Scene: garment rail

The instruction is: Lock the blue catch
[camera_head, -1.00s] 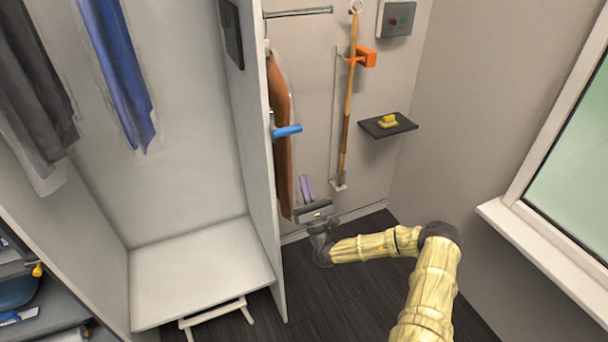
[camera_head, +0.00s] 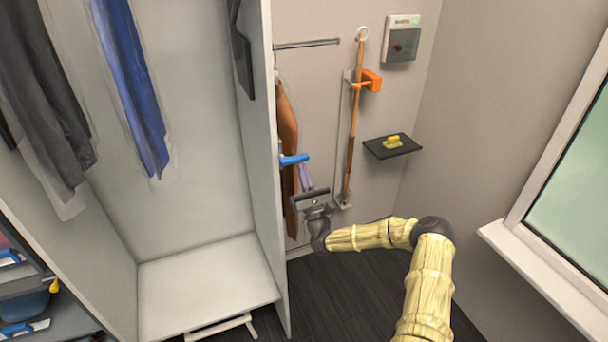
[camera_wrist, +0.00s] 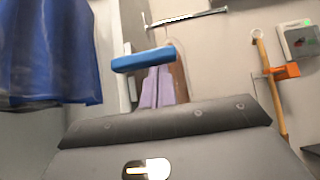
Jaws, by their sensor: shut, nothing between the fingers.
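The blue catch (camera_head: 294,160) is a short bar on the front edge of the tall grey panel (camera_head: 262,190). It sticks out to the right, nearly level. In the wrist view the blue catch (camera_wrist: 144,60) lies across the upper middle. My gripper (camera_head: 304,168) is just below the catch in the head view, with its lavender fingers pointing up and shut together, empty. In the wrist view my gripper (camera_wrist: 158,72) shows its fingertips right at the catch's lower edge. I cannot tell whether they touch it.
A brown garment (camera_head: 288,125) hangs behind the catch under a metal rail (camera_head: 308,44). A broom (camera_head: 352,130) in an orange clip (camera_head: 371,80) and a dark shelf (camera_head: 392,147) with a yellow item are to the right. Blue clothing (camera_head: 133,85) hangs inside the closet.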

